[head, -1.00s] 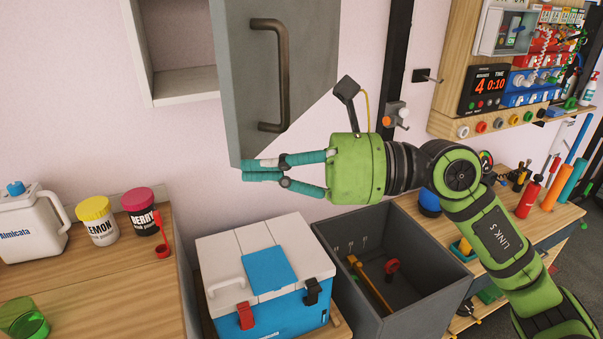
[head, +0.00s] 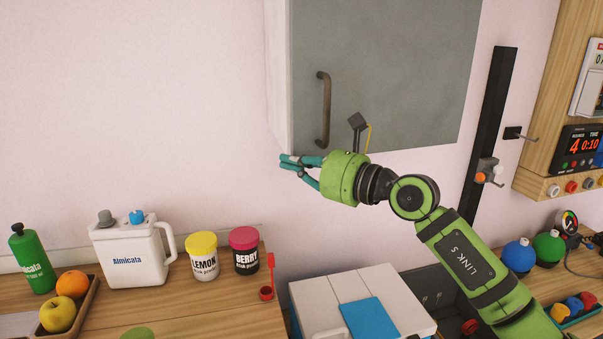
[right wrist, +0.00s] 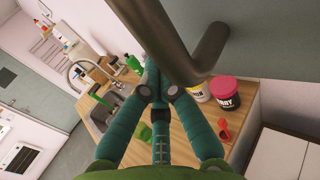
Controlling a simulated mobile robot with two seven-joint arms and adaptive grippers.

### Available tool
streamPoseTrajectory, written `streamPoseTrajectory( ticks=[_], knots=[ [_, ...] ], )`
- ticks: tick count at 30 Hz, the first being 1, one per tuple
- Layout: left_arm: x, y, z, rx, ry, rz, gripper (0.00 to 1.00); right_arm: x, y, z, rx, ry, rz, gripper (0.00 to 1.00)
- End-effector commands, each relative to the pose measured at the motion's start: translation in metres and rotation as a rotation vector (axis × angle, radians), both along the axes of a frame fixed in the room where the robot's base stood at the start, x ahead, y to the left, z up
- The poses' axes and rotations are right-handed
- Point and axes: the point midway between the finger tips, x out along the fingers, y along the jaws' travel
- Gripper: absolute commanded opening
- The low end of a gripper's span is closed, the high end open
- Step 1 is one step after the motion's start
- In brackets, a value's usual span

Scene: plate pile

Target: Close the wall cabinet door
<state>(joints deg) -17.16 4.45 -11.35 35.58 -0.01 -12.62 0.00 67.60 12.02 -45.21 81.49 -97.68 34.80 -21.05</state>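The wall cabinet's grey door (head: 400,80) shows in the head view, lying flat across the front of the pale cabinet body (head: 278,80). I see no gap along its left edge, and the interior is hidden. Its dark bar handle (head: 324,110) is vertical near the door's left edge. In the right wrist view the handle (right wrist: 165,40) crosses the top, close to the camera. My right gripper (head: 284,161) is at the door's lower left corner, below the handle. Its fingers (right wrist: 152,74) converge at the tips with nothing between them. I cannot tell whether they touch the door. My left gripper is not in view.
Below are a counter with a white jug (head: 130,255), a lemon tub (head: 203,258) and a berry tub (head: 244,252). A cooler box (head: 335,290) stands right of it. A black wall post (head: 490,130) is right of the cabinet. The wall left of the cabinet is clear.

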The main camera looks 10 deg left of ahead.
Motion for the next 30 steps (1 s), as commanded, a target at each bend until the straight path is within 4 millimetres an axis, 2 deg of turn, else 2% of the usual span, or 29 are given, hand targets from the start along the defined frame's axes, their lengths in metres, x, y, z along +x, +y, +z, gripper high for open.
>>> streamPoseTrajectory(
  ticks=[3,10,25,30],
  knots=[
    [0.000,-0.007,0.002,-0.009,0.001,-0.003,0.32,0.014,0.004,0.000,0.000,0.000,-0.039,0.00],
    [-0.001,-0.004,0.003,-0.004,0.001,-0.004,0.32,0.025,0.008,0.000,0.001,0.002,-0.070,0.00],
    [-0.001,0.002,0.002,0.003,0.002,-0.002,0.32,0.027,0.007,0.000,0.003,-0.001,-0.078,0.00],
    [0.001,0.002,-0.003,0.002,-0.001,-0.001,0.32,0.028,0.000,-0.001,0.003,-0.002,-0.076,0.00]
  ],
)
